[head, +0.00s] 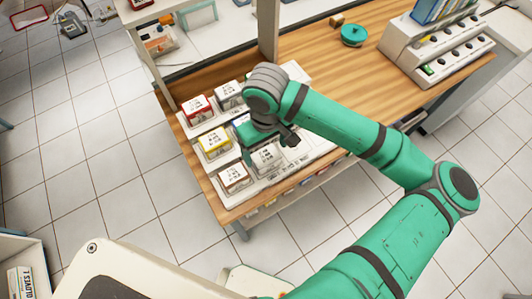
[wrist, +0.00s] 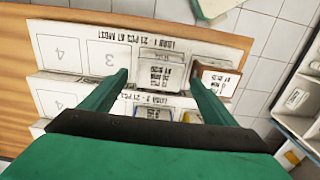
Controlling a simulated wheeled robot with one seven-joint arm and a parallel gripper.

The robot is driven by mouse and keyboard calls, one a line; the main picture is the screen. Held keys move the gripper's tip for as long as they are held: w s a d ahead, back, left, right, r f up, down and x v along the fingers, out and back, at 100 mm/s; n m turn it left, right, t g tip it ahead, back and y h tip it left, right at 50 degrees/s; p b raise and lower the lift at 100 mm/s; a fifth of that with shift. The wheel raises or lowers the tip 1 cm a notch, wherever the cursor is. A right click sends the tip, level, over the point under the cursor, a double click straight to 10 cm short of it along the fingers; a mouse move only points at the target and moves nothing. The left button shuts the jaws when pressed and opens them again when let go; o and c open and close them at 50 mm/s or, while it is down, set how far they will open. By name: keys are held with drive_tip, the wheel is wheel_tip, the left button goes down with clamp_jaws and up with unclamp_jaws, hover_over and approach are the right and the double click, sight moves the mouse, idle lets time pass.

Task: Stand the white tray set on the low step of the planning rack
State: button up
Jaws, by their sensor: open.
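A white tray set (head: 266,159) stands upright on the front, low step of the stepped white planning rack (head: 310,146). In the wrist view the white tray set (wrist: 160,74) sits between the two fingers of my gripper (wrist: 158,78), with dark print on its label. The gripper is open, one finger on each side; I cannot tell whether either finger touches it. The right finger lies in the gap beside a brown-edged box. The planning rack's low step (wrist: 75,50) carries printed numbers and a load text. My gripper (head: 256,150) partly hides the rack in the head view.
The brown-edged box (head: 234,178) stands close beside the white set. A yellow box (head: 215,142), a red box (head: 198,108) and a grey box (head: 230,93) stand on the steps behind. The slots marked 3 and 4 are empty. A teal round item (head: 354,35) is farther right.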

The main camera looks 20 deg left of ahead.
sight(266, 156)
wheel_tip(266, 156, up, 8)
drive_tip(key=shift+f, duration=0.2)
